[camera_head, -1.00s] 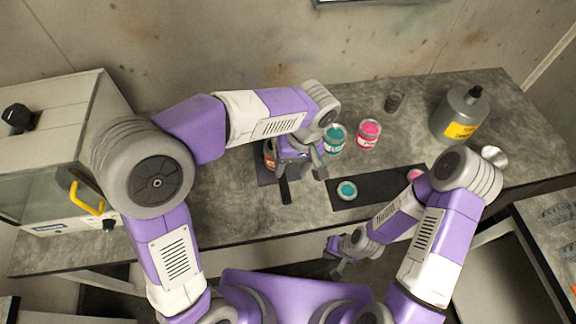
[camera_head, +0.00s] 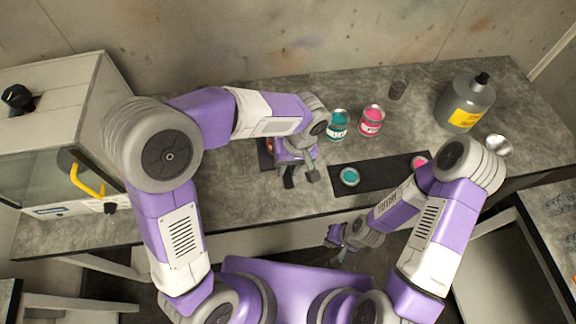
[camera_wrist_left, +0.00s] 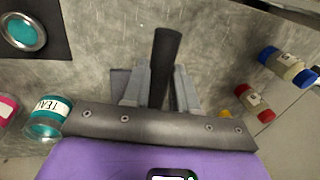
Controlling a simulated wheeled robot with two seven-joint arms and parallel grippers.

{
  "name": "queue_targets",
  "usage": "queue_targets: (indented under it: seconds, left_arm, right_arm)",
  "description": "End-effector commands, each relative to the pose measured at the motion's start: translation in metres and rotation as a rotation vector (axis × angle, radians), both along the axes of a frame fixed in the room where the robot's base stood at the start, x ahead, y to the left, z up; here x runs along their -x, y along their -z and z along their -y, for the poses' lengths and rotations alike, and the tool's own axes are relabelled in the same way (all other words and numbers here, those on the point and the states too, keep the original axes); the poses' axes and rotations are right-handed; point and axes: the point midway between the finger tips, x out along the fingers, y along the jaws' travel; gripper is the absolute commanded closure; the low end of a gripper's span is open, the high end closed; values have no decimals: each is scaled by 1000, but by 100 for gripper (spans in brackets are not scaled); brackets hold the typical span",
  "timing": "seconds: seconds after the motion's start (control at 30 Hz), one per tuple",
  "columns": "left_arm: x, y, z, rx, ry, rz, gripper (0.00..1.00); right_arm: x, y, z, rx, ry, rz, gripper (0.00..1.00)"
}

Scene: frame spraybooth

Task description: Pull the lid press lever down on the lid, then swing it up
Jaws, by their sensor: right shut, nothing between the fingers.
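The lid press lever is a dark bar (camera_head: 289,177) standing out toward the table's front edge in the head view. Its black handle (camera_wrist_left: 165,62) fills the middle of the left wrist view. My left gripper (camera_head: 300,174) is at the lever, its fingers on either side of the handle. A narrow gap shows beside the handle, so the fingers look open around it. The press and the red-labelled can (camera_head: 268,146) at it are mostly hidden by my left arm; the lid under it cannot be seen. My right gripper (camera_head: 338,250) is shut and empty, in front of the table edge.
A teal can (camera_head: 338,126) and a pink can (camera_head: 371,121) stand right of the press. A dark mat (camera_head: 385,176) holds a teal lid (camera_head: 349,176) and a pink lid (camera_head: 420,162). A grey bottle (camera_head: 466,101) stands at the right, a cabinet (camera_head: 55,140) at the left.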

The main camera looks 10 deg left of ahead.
Motion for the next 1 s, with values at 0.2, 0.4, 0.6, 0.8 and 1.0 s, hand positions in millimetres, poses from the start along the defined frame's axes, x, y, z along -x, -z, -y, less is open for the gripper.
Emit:
queue_targets:
  seconds: [0.2, 0.4, 0.6, 0.8, 1.0]
  left_arm:
    - [0, 0, 0, -1, 0, 0, 100]
    - [0, -1, 0, -1, 0, 0, 100]
    - [-1, -8, 0, 5, 0, -19, 100]
    - [-3, -27, -1, 25, -2, -78, 100]
    - [-9, -55, -3, 55, -4, -174, 100]
  right_arm:
    - [0, 0, 0, 0, 0, 0, 100]
    - [0, 0, 0, 0, 0, 0, 100]
    - [0, -10, 0, 0, 0, 0, 100]
    - [0, -36, 0, 0, 0, 0, 100]
    - [0, -75, 0, 0, 0, 0, 100]
